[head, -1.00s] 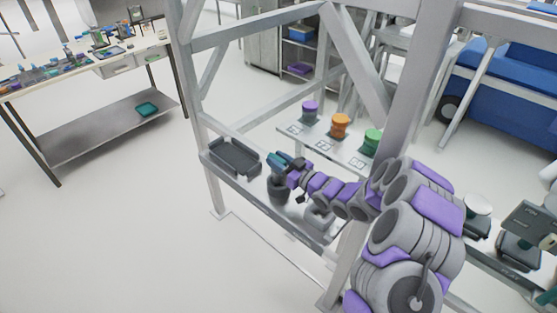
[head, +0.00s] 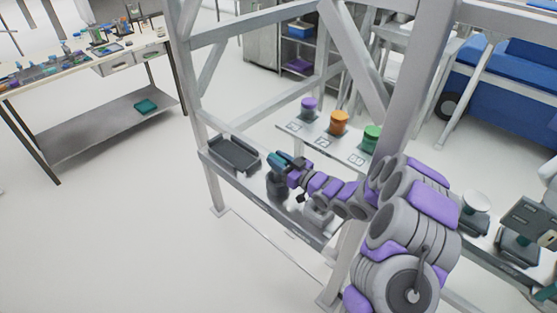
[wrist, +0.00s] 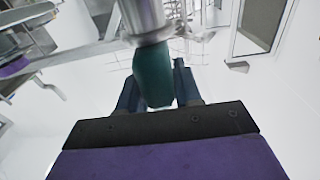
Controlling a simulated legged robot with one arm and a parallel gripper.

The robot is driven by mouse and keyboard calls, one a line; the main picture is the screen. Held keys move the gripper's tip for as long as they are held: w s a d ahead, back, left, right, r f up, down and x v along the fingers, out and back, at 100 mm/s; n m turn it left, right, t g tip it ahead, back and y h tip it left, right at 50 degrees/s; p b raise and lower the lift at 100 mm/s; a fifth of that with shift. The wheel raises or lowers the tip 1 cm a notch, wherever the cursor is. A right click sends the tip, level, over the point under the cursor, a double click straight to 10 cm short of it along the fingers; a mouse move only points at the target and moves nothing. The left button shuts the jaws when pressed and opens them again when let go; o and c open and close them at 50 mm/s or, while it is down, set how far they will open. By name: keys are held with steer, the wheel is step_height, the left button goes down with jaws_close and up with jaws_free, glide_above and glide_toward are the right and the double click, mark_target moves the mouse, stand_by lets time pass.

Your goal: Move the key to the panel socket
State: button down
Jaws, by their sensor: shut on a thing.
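The key shows in the wrist view as a teal grip (wrist: 153,76) with a thick grey metal part (wrist: 143,14) above it. My gripper (wrist: 155,85) is shut on the teal grip, with one blue finger on each side. In the head view my gripper (head: 281,162) is over the lower shelf, right of a dark tray, with teal showing at its tip. A dark round piece (head: 277,185) is directly below it; I cannot tell whether they touch. I cannot make out the panel socket for certain; a grey-green panel-like box (head: 532,222) stands at the far right.
An empty dark tray (head: 234,154) sits on the shelf (head: 250,182). A purple knob (head: 308,104), an orange knob (head: 339,122) and a green knob (head: 371,138) stand on a plate behind. A frame post (head: 410,85) rises close to my arm.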

steer(key=shift+f+b, duration=0.3)
steer(key=shift+f, duration=1)
stand_by(0.5)
steer(key=c, duration=0.7)
jaws_free()
steer(key=shift+o, duration=0.4)
steer(key=o, duration=0.5)
steer(key=shift+r+p, duration=2.3)
steer(key=shift+r, duration=2.25)
